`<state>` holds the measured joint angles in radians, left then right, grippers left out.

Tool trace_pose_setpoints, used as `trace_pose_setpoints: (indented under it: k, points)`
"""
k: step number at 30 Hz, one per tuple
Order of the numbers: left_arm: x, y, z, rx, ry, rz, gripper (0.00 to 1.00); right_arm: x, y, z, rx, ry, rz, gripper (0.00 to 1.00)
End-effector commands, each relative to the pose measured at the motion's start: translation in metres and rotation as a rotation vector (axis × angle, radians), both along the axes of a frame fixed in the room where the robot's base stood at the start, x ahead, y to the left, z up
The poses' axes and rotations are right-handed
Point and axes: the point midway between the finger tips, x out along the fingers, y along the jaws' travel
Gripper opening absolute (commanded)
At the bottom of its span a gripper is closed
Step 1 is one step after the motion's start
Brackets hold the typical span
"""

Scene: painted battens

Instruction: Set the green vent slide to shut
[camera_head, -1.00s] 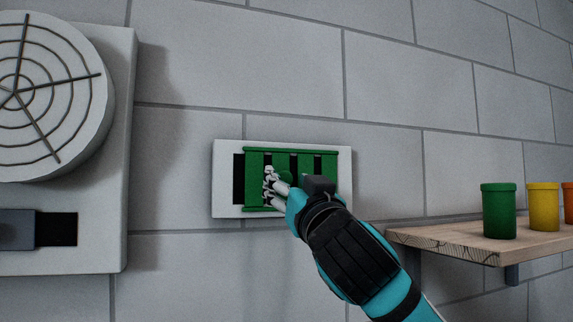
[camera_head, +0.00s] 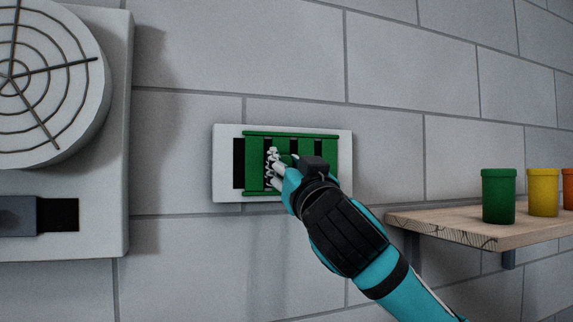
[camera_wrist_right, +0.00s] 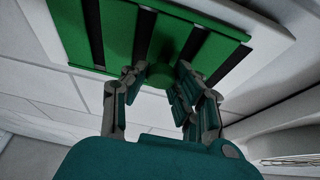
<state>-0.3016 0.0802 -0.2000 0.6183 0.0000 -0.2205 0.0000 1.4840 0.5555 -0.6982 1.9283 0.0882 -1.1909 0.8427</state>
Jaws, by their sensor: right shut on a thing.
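The green vent slide (camera_head: 320,155) sits in a white wall plate (camera_head: 225,165), between its green rails. Dark slots show between its bars, and a dark opening shows at the plate's left. My right gripper (camera_head: 278,167) is in front of the slide, shut on its round green knob. In the right wrist view, the gripper's fingers (camera_wrist_right: 160,95) stand on either side of the knob (camera_wrist_right: 172,68), and the green bars (camera_wrist_right: 120,30) are behind. The hand hides part of the slide's middle and lower right. My left gripper is not in view.
A round fan grille (camera_head: 45,85) on a pale box stands out at the left, with a grey block and dark slot (camera_head: 62,215) below. At the right, a wooden shelf (camera_head: 440,222) holds green (camera_head: 498,196), yellow (camera_head: 543,198) and orange (camera_head: 567,190) canisters.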

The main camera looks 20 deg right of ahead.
Motion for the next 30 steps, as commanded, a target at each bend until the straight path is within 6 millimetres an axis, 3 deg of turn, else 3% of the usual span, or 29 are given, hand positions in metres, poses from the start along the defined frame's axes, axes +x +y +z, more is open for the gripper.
trace_pose_setpoints:
  k: [5, 13, 22, 23, 28, 30]
  points:
    - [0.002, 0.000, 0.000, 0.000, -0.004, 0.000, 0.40, 0.000, 0.000, 0.000, 0.000, 0.000, -0.001, 0.00]
    - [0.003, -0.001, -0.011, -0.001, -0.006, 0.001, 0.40, -0.001, 0.028, -0.002, 0.002, 0.000, 0.004, 0.00]
    - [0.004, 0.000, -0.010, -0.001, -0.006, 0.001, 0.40, -0.001, 0.031, -0.001, -0.002, 0.001, 0.004, 0.00]
    - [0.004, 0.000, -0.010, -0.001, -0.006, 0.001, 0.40, -0.001, 0.031, -0.001, -0.002, 0.001, 0.004, 0.27]
    - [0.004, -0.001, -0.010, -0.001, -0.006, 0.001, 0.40, -0.001, 0.030, -0.001, -0.001, 0.001, 0.003, 0.50]
    - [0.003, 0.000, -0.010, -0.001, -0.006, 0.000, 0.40, -0.001, 0.030, -0.001, -0.001, 0.001, 0.003, 0.50]
